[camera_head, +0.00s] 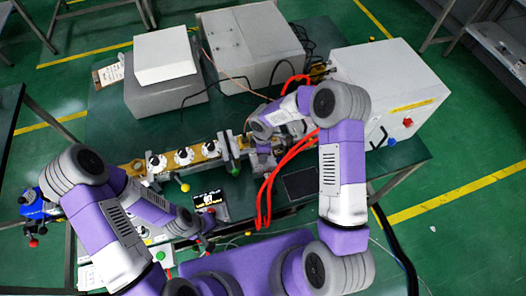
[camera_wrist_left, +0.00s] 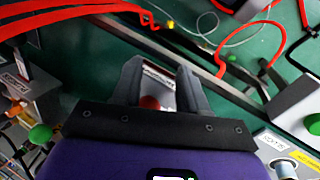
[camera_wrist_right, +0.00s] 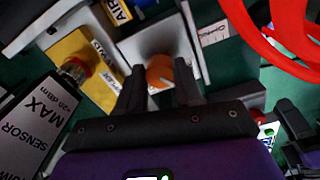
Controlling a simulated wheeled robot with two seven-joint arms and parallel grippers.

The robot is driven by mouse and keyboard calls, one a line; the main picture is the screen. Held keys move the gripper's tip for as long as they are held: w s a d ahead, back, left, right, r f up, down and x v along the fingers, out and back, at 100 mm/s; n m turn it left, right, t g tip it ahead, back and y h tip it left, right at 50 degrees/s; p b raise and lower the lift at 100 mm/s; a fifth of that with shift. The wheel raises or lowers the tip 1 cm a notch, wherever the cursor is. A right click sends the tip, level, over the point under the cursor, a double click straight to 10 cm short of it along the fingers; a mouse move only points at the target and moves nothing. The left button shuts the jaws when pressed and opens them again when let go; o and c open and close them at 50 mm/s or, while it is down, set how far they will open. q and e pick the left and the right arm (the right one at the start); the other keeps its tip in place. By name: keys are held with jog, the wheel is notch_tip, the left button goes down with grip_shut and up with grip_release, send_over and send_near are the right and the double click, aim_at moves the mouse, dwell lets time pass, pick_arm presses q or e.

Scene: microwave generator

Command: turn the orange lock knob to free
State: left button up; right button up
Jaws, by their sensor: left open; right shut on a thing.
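The orange lock knob (camera_wrist_right: 159,71) sits on a pale block in the right wrist view. My right gripper (camera_wrist_right: 160,88) has its two fingers on either side of the knob and is shut on it. The knob's lower part is hidden by the fingers. In the head view the right gripper (camera_head: 268,152) is at the right end of the brass-coloured rail, and the knob cannot be made out there. My left gripper (camera_wrist_left: 160,75) is open in the left wrist view, with a red round knob (camera_wrist_left: 150,102) showing between its fingers, whether touching or apart I cannot tell.
Red cables (camera_head: 268,190) loop beside my right arm. A large grey-white cabinet (camera_head: 390,75) stands at the right. The brass-coloured rail (camera_head: 207,149) carries several white dials. In the right wrist view, a block labelled SENSOR (camera_wrist_right: 35,115) and a yellow plate (camera_wrist_right: 98,90) lie left of the fingers.

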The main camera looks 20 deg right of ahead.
jog(key=o, duration=1)
jog(key=shift+o, duration=0.2)
jog(key=shift+r, duration=0.15)
notch_tip(320, 180, up, 7)
jog(key=shift+r, duration=0.2)
